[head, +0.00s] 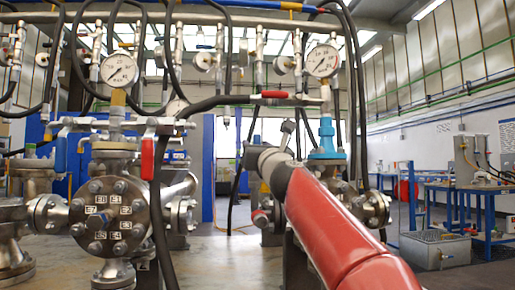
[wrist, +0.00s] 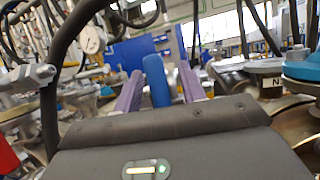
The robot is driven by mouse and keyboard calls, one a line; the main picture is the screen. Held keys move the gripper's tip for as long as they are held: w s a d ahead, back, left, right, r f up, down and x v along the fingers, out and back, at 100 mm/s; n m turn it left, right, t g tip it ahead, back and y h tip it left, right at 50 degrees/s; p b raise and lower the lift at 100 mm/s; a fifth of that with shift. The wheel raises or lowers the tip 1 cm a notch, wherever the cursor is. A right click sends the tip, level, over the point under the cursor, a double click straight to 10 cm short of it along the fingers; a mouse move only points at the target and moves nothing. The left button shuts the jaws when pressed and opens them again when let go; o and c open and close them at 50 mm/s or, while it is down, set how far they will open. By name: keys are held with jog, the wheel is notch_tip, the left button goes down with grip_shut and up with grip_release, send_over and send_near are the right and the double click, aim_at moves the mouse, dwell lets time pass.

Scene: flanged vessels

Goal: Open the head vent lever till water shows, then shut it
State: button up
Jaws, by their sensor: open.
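My gripper (head: 288,128) is raised in the middle of the head view, beside the right-hand vessel's blue fitting (head: 327,137). In the wrist view its two purple fingers (wrist: 160,88) are apart. A blue upright piece (wrist: 157,82) shows between them; I cannot tell whether they touch it. A horizontal red lever (head: 275,95) is near the right gauge. Which lever is the head vent is not clear. I see no water flowing.
Pressure gauges (head: 119,69) (head: 323,61) stand above the vessels. Black hoses (head: 157,225) hang around them and also cross the wrist view at left (wrist: 50,110). Blue benches (head: 462,190) and a metal tank (head: 435,248) stand at the right. Floor shows between the vessels.

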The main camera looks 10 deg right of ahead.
jog(key=b+v, duration=0.4)
jog(key=v, duration=0.4)
jog(key=shift+w, duration=0.1)
jog(key=s+a+f+n+g, duration=0.1)
jog(key=s+f+n+g, duration=0.25)
jog(key=f+n, duration=0.45)
jog(key=s+a+f+n+g+y, duration=0.1)
jog(key=s+a+f+n+g, duration=0.15)
jog(key=s+f+n, duration=0.55)
jog(key=s+a+f+n+g, duration=0.1)
jog(key=f+n+g, duration=0.3)
jog(key=f, duration=0.6)
jog(key=s+d+f+n+g+h, duration=0.35)
jog(key=s+f+n, duration=0.45)
jog(key=f, duration=0.5)
jog(key=s+d+f+n+g+h, duration=0.25)
jog(key=s+d+f+n, duration=0.3)
jog(key=s+f, duration=0.6)
notch_tip(320, 180, up, 11)
jog(key=p, duration=1.3)
jog(key=shift+w+r+g+y, duration=0.2)
jog(key=shift+w+g+y, duration=0.1)
jog(key=shift+w, duration=0.15)
